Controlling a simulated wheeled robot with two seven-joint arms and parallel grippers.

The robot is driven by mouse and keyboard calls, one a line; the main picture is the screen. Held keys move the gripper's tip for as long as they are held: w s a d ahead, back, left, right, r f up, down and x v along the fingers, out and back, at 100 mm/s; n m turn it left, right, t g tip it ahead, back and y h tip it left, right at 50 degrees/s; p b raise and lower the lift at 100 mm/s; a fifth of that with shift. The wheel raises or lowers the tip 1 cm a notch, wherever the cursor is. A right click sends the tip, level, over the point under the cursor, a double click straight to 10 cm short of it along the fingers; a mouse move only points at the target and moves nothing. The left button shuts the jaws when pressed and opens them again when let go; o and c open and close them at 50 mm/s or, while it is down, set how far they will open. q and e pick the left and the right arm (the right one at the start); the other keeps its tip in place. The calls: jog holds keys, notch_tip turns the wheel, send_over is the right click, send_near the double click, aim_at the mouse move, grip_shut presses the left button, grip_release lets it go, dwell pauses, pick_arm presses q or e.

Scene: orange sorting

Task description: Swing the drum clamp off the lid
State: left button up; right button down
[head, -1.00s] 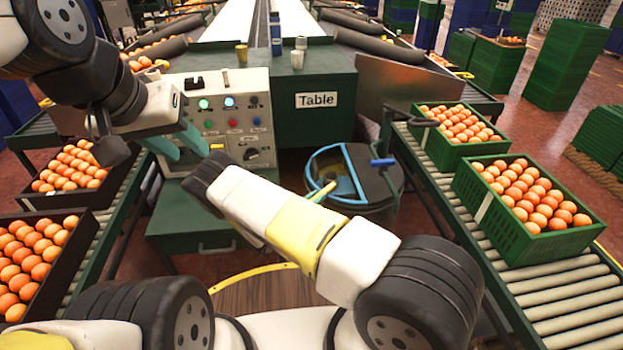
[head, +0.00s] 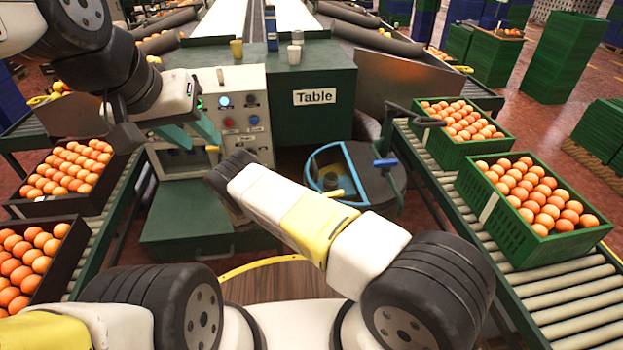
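The drum (head: 370,199) stands on the floor right of the green table. Its top shows a blue rim on the left and a dark lid part (head: 371,163) on the right. A blue handle (head: 385,163) lies at the lid's edge, beside a dark upright with a lever (head: 429,122); I cannot tell which is the clamp. My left gripper (head: 195,136) has two teal fingers spread apart, empty, in front of the control panel. My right gripper is mostly hidden behind its own forearm; only a yellow tip (head: 334,193) shows, over the drum's near left side.
The control panel (head: 240,110) stands left of the green table (head: 322,120). Cups (head: 294,54) stand on the table top. Roller conveyors flank the space, with green orange crates (head: 502,228) on the right and dark crates (head: 24,197) on the left.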

dwell(0.4)
jog(key=c, duration=1.3)
grip_release()
jog(key=shift+r, duration=0.1)
